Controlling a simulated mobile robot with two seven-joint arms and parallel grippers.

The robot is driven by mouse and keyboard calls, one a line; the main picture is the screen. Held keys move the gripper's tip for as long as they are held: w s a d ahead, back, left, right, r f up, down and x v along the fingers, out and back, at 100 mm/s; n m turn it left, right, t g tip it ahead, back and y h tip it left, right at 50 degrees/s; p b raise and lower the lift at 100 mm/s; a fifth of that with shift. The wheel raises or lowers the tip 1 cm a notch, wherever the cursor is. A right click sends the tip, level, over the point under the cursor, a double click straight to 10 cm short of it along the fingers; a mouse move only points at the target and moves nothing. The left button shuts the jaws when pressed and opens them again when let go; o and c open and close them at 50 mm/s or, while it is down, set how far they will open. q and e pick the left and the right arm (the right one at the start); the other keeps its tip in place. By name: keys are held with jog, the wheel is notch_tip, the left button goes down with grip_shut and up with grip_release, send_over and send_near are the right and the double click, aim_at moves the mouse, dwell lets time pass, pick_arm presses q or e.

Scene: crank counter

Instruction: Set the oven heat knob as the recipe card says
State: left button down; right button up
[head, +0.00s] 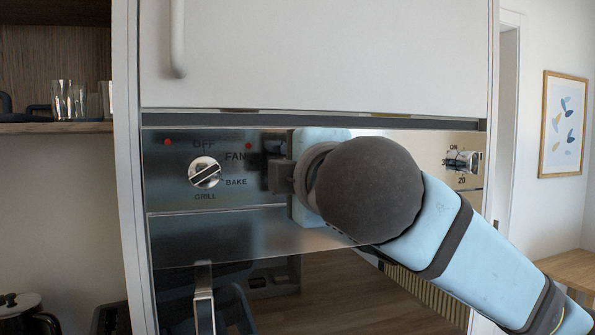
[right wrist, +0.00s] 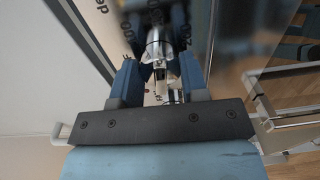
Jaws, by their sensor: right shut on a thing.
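The oven control panel (head: 232,205) is a shiny metal strip below a white cabinet door. My right gripper (right wrist: 160,75) is shut on the heat knob (right wrist: 156,46), a silvery knob between its two blue fingers in the right wrist view. Dark numbers ring this knob, partly covered by the fingers; I cannot read its exact setting. In the head view my right gripper (head: 275,170) is at the middle of the panel, and my wrist and arm hide the heat knob. My left gripper is not in view. I see no recipe card.
A mode knob (head: 205,172) marked OFF, FAN, BAKE and GRILL is left of my gripper. Another knob (head: 462,161) with ON and 20 is at the panel's right. The oven door handle (head: 204,300) is below. Glasses (head: 62,100) stand on a shelf at left.

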dwell(0.3)
jog(key=o, duration=0.9)
jog(key=shift+s, duration=0.1)
jog(key=v, duration=1.3)
jog(key=shift+s+d+r, duration=0.1)
jog(key=shift+s, duration=0.25)
